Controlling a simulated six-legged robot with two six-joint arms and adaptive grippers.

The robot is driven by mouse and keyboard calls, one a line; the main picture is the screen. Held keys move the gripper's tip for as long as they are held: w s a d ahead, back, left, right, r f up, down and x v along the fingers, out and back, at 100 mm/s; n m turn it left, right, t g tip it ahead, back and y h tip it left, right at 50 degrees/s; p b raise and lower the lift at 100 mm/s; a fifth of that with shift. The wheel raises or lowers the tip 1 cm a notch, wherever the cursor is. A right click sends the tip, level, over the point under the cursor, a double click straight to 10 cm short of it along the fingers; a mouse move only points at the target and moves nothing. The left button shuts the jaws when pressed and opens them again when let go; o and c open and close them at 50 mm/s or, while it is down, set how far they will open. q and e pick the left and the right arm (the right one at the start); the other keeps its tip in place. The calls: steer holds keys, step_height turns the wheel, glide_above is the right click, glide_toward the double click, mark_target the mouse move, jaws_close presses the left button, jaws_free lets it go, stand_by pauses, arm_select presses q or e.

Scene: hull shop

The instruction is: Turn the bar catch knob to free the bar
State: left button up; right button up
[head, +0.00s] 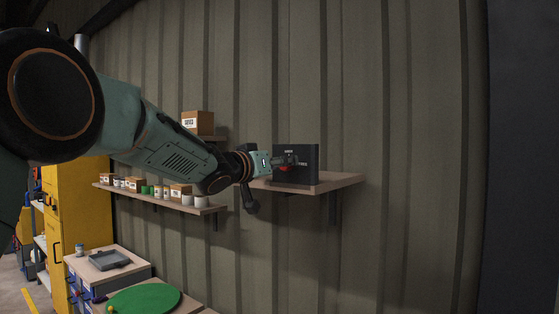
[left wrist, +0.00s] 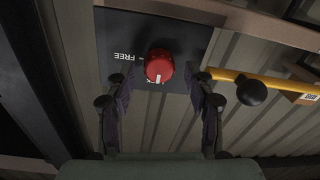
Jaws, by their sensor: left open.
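The red catch knob (left wrist: 159,67) with a white mark shows in the left wrist view, on a dark panel (left wrist: 115,25) lettered FREE with a line beside it. The white mark points toward the picture's bottom, away from the word FREE. My left gripper (left wrist: 162,84) is open, one finger on each side of the knob, with gaps on both sides; how deep they reach is unclear. A yellow bar (left wrist: 285,85) with a black ball end lies right of the fingers. In the head view my left gripper (head: 285,160) is at the dark panel (head: 308,160), largely hiding the knob. My right gripper is out of view.
The panel stands at a wooden wall shelf (head: 340,180). A lower shelf (head: 150,195) to the left holds small boxes and cups, and a carton (head: 198,122) sits above it. A yellow cabinet (head: 78,215) and a bench with a grey tray (head: 110,260) stand lower left. The wall at right is clear.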

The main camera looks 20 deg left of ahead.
arm_select(q)
steer(key=shift+w, duration=0.1)
steer(key=shift+w+d, duration=0.1)
steer(key=shift+d, duration=0.05)
steer(key=shift+w+d+f, duration=0.1)
steer(key=shift+c, duration=1.4)
steer(key=c, duration=0.4)
jaws_close()
